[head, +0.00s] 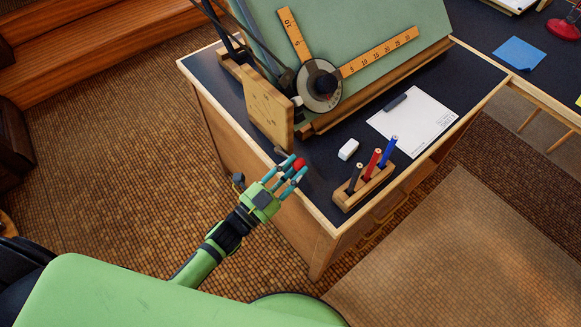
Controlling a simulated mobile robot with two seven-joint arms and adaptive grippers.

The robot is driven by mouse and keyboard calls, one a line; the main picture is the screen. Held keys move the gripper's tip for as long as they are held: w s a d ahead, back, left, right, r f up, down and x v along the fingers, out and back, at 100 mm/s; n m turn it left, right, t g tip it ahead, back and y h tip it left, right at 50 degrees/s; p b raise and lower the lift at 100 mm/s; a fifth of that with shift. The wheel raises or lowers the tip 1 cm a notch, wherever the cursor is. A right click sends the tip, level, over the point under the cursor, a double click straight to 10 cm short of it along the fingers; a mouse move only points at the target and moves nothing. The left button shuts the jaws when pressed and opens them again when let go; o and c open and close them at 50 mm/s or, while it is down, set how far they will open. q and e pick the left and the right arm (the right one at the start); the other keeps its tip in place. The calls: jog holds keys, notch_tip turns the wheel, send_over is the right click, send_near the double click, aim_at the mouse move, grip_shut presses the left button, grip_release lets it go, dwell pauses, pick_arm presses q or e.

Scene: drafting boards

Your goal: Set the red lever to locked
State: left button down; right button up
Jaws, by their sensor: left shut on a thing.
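The red lever (299,163) shows only as a red knob between the fingertips of my left gripper, at the near left edge of the dark-topped drafting desk. Its shaft and mount are mostly hidden by the gripper, and I cannot read any locked or unlocked marking. My left gripper (291,170), green with teal fingertips, reaches in from the lower left and is shut on the red knob. My right gripper is not in view.
On the desk (330,205) stand a tilted green drawing board (350,40) with a ruler arm, and a wooden pen holder (366,189). A white eraser (348,149) and paper (425,117) lie nearby. The tiled floor at left is clear.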

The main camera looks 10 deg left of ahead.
pick_arm(q)
jog(key=shift+s+f, duration=0.1)
jog(key=shift+f, duration=0.25)
jog(key=c, duration=1)
grip_release()
jog(key=shift+o, duration=0.2)
jog(key=shift+r, duration=0.1)
jog(key=v, duration=1.2)
